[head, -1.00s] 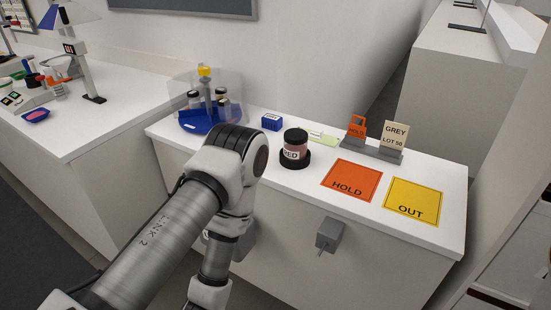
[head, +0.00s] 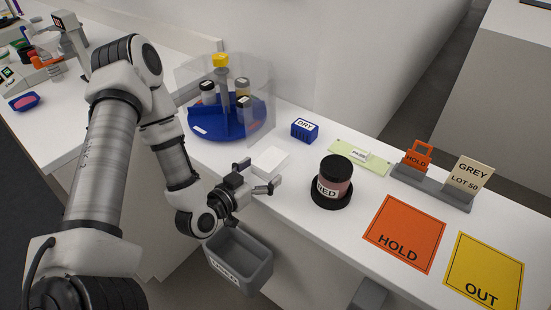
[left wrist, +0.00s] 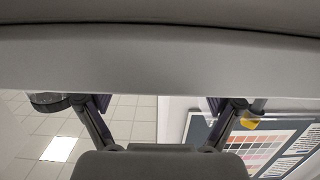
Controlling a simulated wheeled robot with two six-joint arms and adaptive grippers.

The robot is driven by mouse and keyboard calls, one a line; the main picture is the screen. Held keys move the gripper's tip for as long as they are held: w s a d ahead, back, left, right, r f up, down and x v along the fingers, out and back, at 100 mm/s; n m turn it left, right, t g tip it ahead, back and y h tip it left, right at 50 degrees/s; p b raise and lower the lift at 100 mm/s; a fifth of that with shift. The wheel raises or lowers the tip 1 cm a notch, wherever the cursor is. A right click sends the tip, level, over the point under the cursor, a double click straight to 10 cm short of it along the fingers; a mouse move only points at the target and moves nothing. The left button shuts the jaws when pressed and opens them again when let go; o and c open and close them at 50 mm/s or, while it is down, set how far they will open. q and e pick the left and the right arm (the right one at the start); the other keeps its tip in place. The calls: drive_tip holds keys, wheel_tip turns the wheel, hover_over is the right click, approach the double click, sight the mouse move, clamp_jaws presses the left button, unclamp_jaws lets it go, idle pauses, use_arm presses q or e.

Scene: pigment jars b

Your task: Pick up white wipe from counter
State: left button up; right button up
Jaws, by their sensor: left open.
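I cannot tell whether a finger touches the wipe. My right gripper is not in view.
A grey bin (head: 252,277) hangs below the gripper at the counter front. A blue carousel (head: 232,131) with jars and a clear shield stands behind left. The RED jar (head: 332,178), blue DRY box (head: 304,127) and orange HOLD mat (head: 404,222) are to the right.

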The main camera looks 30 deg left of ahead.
sight(271, 158)
use_arm(q)
drive_tip(key=shift+w+a+r+p, duration=0.1)
drive_tip(key=shift+w+r+p, duration=0.1)
drive_tip(key=shift+w+r, duration=0.25)
drive_tip(key=shift+w+r+p, duration=0.2)
drive_tip(key=shift+w, duration=0.35)
drive_tip(key=w, duration=0.1)
drive_tip(key=w+f, duration=0.1)
drive_tip(key=w, duration=0.1)
drive_tip(key=shift+f, duration=0.2)
drive_tip(key=shift+s+r, duration=0.1)
drive_tip(key=shift+s, duration=0.05)
drive_tip(key=shift+s+r, duration=0.1)
drive_tip(key=shift+s, duration=0.05)
drive_tip(key=c, duration=1)
drive_tip(key=shift+c, duration=0.2)
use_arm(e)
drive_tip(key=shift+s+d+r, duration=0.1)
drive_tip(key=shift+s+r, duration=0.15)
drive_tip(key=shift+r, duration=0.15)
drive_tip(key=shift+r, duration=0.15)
